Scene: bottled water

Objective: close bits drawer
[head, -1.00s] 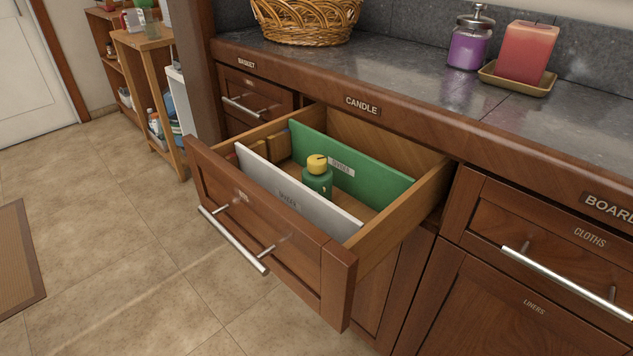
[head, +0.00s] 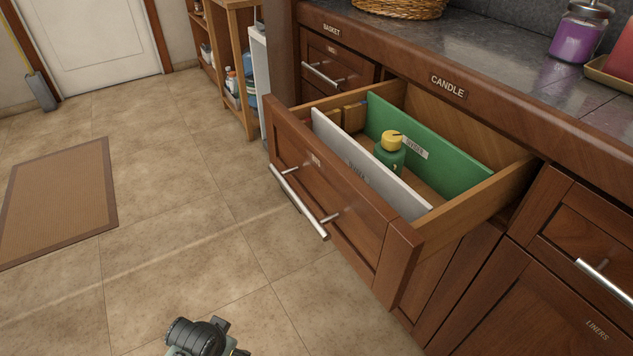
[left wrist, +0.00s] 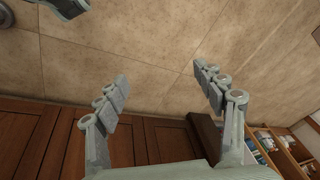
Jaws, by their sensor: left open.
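The bits drawer (head: 340,199) is pulled well out of the brown cabinet under the counter in the head view. Its front carries a long silver bar handle (head: 298,202) and a small label. Inside are a white divider (head: 365,165), a green divider (head: 440,153) and a green bottle with a yellow cap (head: 391,150) between them. My left gripper (left wrist: 162,90) is open and empty in the left wrist view, with floor tiles between its spread fingers. A dark part of my arm shows at the bottom of the head view, apart from the drawer. My right gripper is not seen.
A smaller drawer (head: 335,67) at the back left is shut. A mat (head: 62,197) lies on the tiled floor at left. The floor before the drawer is clear. A wooden shelf (head: 235,80) stands beyond the cabinet.

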